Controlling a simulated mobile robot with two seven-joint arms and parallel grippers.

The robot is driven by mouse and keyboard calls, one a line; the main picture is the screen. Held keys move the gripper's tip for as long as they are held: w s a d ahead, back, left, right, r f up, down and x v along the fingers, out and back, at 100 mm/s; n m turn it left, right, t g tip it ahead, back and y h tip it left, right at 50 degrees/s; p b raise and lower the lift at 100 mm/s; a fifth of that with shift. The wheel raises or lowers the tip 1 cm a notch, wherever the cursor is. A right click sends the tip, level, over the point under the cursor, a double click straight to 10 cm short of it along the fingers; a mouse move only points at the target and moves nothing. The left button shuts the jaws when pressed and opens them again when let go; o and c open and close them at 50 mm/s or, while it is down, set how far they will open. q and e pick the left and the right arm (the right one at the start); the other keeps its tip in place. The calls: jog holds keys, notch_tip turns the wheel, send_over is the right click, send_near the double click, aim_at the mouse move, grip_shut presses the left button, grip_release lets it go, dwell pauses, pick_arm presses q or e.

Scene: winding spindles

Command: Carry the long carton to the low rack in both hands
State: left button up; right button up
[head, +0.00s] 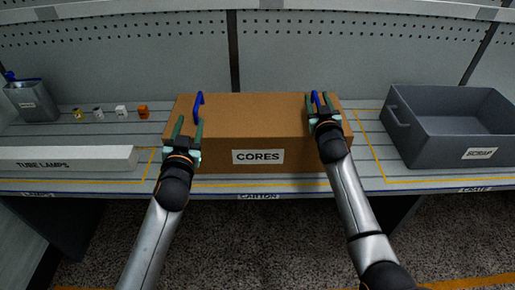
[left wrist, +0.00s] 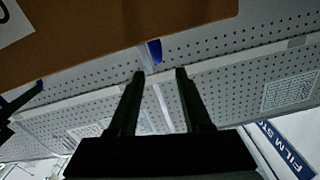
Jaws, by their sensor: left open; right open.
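The long carton (head: 245,115) is a brown box labelled CORES, resting on the bench with a blue handle near each end. My left gripper (head: 188,124) is open at the carton's left end, with the left blue handle (head: 198,104) just beyond its fingertips. In the left wrist view the open fingers (left wrist: 159,73) point towards that handle (left wrist: 154,50), and the carton (left wrist: 100,40) fills the upper left. My right gripper (head: 320,97) is open over the carton's right end, its fingers close around the right blue handle; contact cannot be told. No low rack is seen.
A grey SCRAP crate (head: 435,147) stands to the right on the bench. A perforated panel (head: 150,45) rises behind.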

jog(key=shift+s, duration=0.1)
pick_arm(q)
jog(key=shift+s, duration=0.3)
pick_arm(e)
jog(key=s, duration=1.1)
jog(key=shift+s, duration=0.4)
jog(key=shift+d, duration=0.1)
